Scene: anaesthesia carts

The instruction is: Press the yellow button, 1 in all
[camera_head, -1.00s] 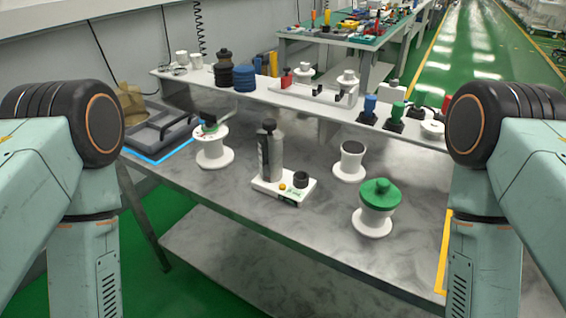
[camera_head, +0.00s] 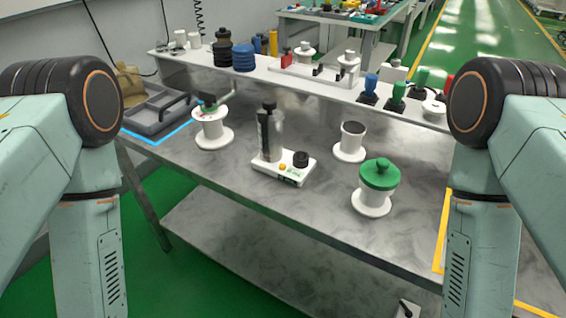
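The yellow button (camera_head: 282,167) is a small round knob on the front of a white device base (camera_head: 263,168). The base stands near the middle of the metal table. A clear cylinder with a dark plunger (camera_head: 268,135) stands upright on its left part, and a black knob (camera_head: 301,158) sits on its right part. Both my arms show at the picture's left and right edges, pointing down. Their grippers are out of view, and no part of either arm touches the device.
On the metal table (camera_head: 240,190) are a white spool-like stand (camera_head: 212,130), a white cup (camera_head: 351,142), a green-lidded white jar (camera_head: 376,188) and a grey tray (camera_head: 158,112). A raised shelf (camera_head: 290,83) with several items runs behind. The table's front is clear.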

